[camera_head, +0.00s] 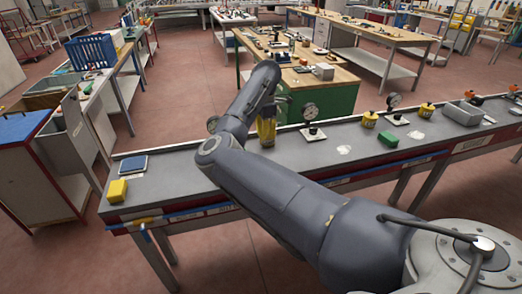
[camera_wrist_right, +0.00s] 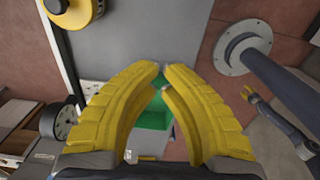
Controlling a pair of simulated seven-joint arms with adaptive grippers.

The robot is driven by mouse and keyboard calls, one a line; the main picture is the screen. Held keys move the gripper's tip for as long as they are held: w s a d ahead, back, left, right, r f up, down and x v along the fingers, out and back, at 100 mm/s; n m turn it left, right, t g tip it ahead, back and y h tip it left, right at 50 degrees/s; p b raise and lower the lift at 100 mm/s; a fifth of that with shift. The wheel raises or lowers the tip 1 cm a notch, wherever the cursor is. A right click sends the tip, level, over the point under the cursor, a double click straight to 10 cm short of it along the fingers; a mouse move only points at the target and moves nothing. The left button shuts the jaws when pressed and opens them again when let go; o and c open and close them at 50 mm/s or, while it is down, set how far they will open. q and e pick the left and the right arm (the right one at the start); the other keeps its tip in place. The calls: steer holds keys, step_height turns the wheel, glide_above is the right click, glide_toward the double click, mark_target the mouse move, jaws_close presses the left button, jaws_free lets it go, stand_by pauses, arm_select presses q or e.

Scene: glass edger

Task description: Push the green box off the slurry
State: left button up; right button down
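A green box (camera_head: 387,139) lies on the grey bench in the head view, right of my right gripper and apart from it. Pale patches that look like slurry (camera_head: 344,150) lie left of it, and another (camera_head: 416,135) lies right of it. My right gripper (camera_head: 267,144) points down over the bench, left of a dial gauge (camera_head: 311,112). In the right wrist view its yellow fingertips (camera_wrist_right: 161,72) nearly meet. A green surface (camera_wrist_right: 152,117) shows between and beyond the fingers; I cannot tell whether it is a box. My left gripper (camera_wrist_right: 252,94) shows small in the right wrist view.
Yellow pots (camera_head: 370,119), a second gauge (camera_head: 394,103) and a grey tray (camera_head: 463,112) stand along the bench to the right. A yellow block (camera_head: 117,190) and a blue pad (camera_head: 133,165) lie at its left end. Bare bench top lies between the pad and my right gripper.

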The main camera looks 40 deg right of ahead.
step_height(320, 180, down, 9)
steer(key=shift+f, duration=0.2)
steer(key=shift+w+a+f, duration=0.1)
steer(key=shift+w+a, duration=0.1)
steer(key=shift+a, duration=0.45)
steer(key=shift+w+a+f, duration=0.1)
steer(key=shift+w+a, duration=0.1)
steer(key=shift+a, duration=0.4)
steer(key=shift+w+a, duration=0.15)
steer(key=shift+a, duration=0.5)
